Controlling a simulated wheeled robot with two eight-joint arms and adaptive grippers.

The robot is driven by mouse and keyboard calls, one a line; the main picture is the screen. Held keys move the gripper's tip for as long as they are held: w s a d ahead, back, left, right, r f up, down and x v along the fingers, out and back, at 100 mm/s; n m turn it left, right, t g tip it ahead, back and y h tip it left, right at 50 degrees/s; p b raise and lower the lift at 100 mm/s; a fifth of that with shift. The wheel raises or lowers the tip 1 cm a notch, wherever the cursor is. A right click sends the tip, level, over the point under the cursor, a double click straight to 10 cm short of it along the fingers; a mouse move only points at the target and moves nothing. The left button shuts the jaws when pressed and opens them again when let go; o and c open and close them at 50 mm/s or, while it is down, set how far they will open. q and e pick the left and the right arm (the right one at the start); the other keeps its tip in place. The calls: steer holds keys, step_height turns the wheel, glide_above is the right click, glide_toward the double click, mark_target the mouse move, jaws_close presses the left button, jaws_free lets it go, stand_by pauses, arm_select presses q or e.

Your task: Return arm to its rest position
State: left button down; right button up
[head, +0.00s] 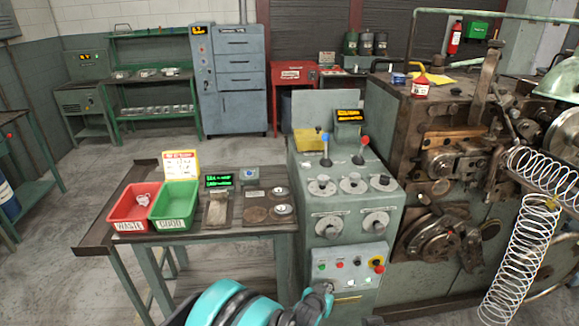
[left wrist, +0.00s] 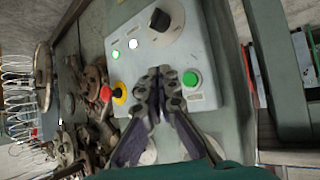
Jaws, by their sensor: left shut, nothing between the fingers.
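My left arm, teal and black, comes up from the bottom edge of the head view. Its gripper (head: 322,294) is in front of the lower left of the button panel (head: 347,258) on the grey control console. In the left wrist view the gripper (left wrist: 166,76) is shut and empty, with its fingers together over the panel (left wrist: 211,53). A green button (left wrist: 191,79) is beside the fingertips, and a red knob on a yellow ring (left wrist: 113,94) is on their other side. Whether the fingertips touch the panel I cannot tell. My right gripper is in neither view.
A side table (head: 208,237) carries a red waste bin (head: 118,217), a green good bin (head: 158,216) and a scale. The coiling machine (head: 400,120), with large coil springs (head: 517,262), stands right of the console. Open floor (head: 50,260) lies left of the table.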

arm_select(q)
steer(key=s+a+r+n+y, duration=0.1)
steer(key=s+a+r+y, duration=0.15)
steer(key=a+r, duration=0.65)
steer(key=s+a+r+n+y, duration=0.1)
steer(key=s+a+r+n, duration=0.15)
steer(key=a+r, duration=0.65)
steer(key=s+a+n+g+y, duration=0.1)
steer(key=s+a+n+g, duration=0.1)
steer(key=s+a, duration=1.4)
steer(key=s, duration=0.2)
steer(key=shift+s+a+f+y, duration=0.3)
steer(key=shift+s+a+y, duration=0.05)
steer(key=shift+s, duration=0.05)
